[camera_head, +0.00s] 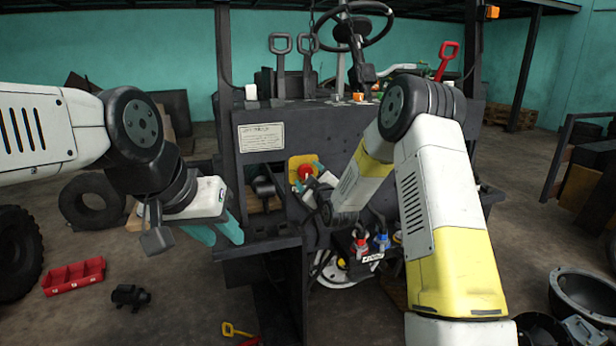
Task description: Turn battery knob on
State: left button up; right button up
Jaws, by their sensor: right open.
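The battery knob (305,172) is red and sits on a yellow plate (294,163) on the front of the dark forklift body. My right gripper (308,177) is right at the knob, with its teal fingertips apart, one at the knob's upper right and one at its lower left. The gripper body hides part of the plate, and I cannot tell whether the fingers touch the knob. My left gripper (216,236) is to the left and lower, away from the knob, with its teal fingers apart and nothing visible between them.
Red and blue battery terminals (362,248) are below the knob. A steering wheel (364,25) and levers (280,48) rise above the body. A red tray (74,276), a small black part (130,296) and tyres lie on the left floor. A round metal housing (585,297) lies right.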

jog(key=shift+w, duration=0.3)
jog(key=c, duration=1.4)
